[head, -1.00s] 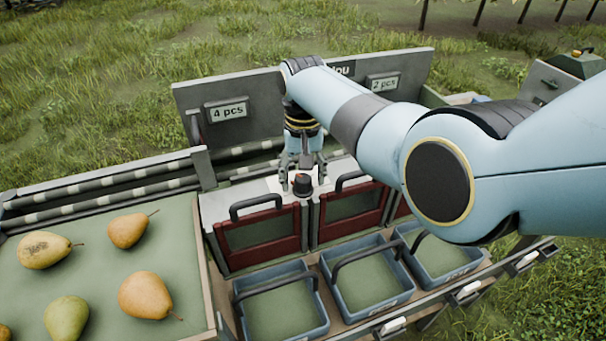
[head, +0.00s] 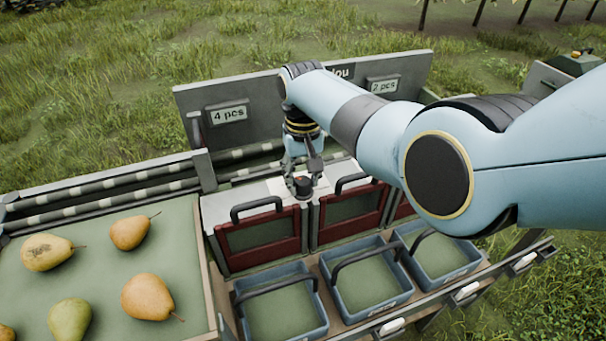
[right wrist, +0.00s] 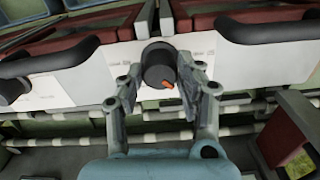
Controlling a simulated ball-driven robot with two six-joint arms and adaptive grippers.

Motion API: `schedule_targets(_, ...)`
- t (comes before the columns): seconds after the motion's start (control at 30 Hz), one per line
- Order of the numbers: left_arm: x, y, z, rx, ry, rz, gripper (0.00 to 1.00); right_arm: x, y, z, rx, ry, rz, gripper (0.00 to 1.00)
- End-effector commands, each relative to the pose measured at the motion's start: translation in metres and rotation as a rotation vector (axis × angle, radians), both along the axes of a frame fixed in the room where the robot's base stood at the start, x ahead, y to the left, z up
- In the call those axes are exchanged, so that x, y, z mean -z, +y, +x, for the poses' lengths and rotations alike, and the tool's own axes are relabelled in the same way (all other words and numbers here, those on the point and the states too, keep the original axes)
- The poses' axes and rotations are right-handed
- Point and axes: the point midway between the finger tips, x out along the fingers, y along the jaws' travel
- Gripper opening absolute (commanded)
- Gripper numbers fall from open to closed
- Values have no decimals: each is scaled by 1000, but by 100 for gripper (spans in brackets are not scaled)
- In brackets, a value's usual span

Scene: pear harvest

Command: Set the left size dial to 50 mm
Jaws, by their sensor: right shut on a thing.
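The left size dial (head: 303,187) is a black round knob on a white plate on top of the sorter, between two red-framed gates. In the right wrist view the dial (right wrist: 158,66) shows an orange pointer mark at its lower right. My right gripper (head: 304,182) reaches down onto it from above. In the right wrist view, my right gripper's fingers (right wrist: 160,75) stand on both sides of the knob and are shut on it. The scale marks on the plate are too small to read. My left gripper is not in view.
Two red-framed gates (head: 262,237) with black handles stand in front of the dial. Blue crates (head: 327,312) with handles sit below them. A tray (head: 195,262) with several pears (head: 148,297) lies at left. A grey back panel (head: 260,95) carries "4 pcs" and "2 pcs" signs.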

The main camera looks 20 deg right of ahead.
Motion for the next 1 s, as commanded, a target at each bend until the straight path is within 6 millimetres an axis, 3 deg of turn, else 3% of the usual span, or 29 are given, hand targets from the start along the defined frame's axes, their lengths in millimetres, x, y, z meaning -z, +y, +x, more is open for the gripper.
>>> schedule_targets(0.6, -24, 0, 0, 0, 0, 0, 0, -2, 0, 0, -562, 0, -1, 3)
schedule_targets(1.0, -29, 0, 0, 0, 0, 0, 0, -1, 0, 0, -821, -1, -1, 3)
